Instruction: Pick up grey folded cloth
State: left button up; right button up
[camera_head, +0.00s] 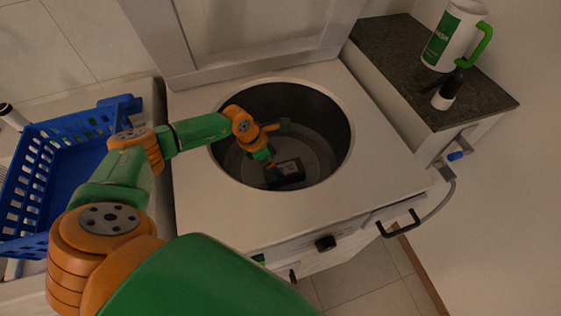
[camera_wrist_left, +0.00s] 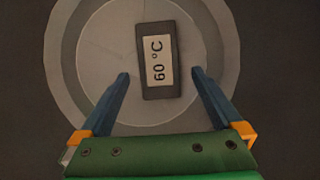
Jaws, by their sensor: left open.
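The grey folded cloth (camera_head: 289,173) lies on the floor of a round, dark drum (camera_head: 330,110) in the head view. It looks like a dark grey rectangular block. In the left wrist view the cloth (camera_wrist_left: 168,90) has a white label reading "60 °C". My left gripper (camera_head: 268,162) reaches down into the drum, by the cloth. In the left wrist view my left gripper (camera_wrist_left: 160,75) is open, with one blue finger on each side of the cloth and visible gaps between. Whether the fingertips are at its height cannot be told. My right gripper is not in view.
A blue basket (camera_head: 38,190) stands at the left. A white jug with a green handle (camera_head: 455,35) and a small black-and-white bottle (camera_head: 446,93) stand on the dark counter (camera_head: 400,60) at right.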

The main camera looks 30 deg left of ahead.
aim_at(284, 169)
pick_arm(q)
jog(key=shift+w+a+f, duration=0.1)
jog(key=shift+w+f, duration=0.15)
jog(key=shift+f, duration=0.55)
jog(key=b+x, duration=0.1)
jog(key=x, duration=0.1)
jog(key=d+b+x, duration=0.1)
jog(key=x, duration=0.2)
jog(key=shift+w, duration=0.15)
jog(key=shift+w+a, duration=0.1)
jog(key=shift+c, duration=0.6)
jog(key=shift+r, duration=0.15)
jog(key=c, duration=1.3)
